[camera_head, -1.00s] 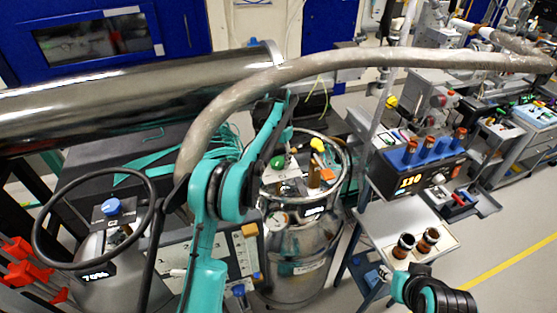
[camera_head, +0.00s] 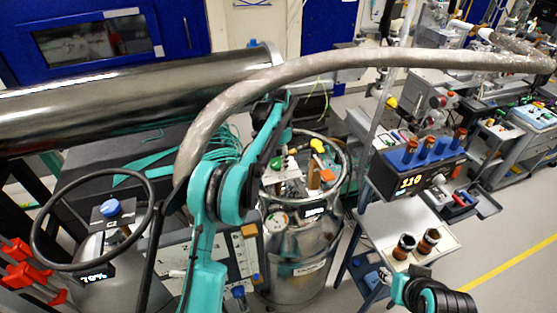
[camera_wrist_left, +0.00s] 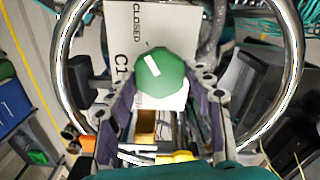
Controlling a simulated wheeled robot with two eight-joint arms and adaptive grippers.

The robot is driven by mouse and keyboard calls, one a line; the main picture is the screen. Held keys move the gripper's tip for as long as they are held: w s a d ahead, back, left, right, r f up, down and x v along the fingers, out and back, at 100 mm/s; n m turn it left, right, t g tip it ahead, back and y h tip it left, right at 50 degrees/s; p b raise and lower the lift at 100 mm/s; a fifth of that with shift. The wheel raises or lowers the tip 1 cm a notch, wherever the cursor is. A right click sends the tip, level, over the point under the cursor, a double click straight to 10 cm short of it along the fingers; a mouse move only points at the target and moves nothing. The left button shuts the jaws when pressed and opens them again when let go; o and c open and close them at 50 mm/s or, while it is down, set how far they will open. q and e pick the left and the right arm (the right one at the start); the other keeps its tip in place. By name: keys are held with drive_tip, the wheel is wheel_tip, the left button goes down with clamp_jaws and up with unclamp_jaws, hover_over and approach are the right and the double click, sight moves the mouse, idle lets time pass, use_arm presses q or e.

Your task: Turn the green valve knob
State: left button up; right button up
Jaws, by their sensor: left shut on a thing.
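The green valve knob (camera_wrist_left: 162,72) is a faceted knob with a white mark, in the middle of the left wrist view. It sits in front of a white plate (camera_wrist_left: 122,22) reading "CLOSED" and "C1". My left gripper (camera_wrist_left: 160,84) is shut on the knob, with one finger on each side. In the head view the green knob (camera_head: 277,162) is small, on top of a silver vessel (camera_head: 300,248) beneath my teal left arm. The fingertips are hard to make out there. A part of my right arm shows at the bottom right; its fingers are not visible.
A metal ring (camera_wrist_left: 290,75) surrounds the vessel's top around the knob. A yellow knob (camera_head: 317,145) stands close by. A thick grey hose (camera_head: 330,60) arches over the area. A gas cylinder with a blue knob (camera_head: 112,207) stands at left, a trolley (camera_head: 440,225) at right.

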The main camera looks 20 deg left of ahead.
sight(278, 162)
use_arm(q)
drive_tip(key=shift+r, duration=0.1)
drive_tip(key=o, duration=1.2)
drive_tip(key=shift+c, duration=0.2)
wheel_tip(278, 162, up, 12)
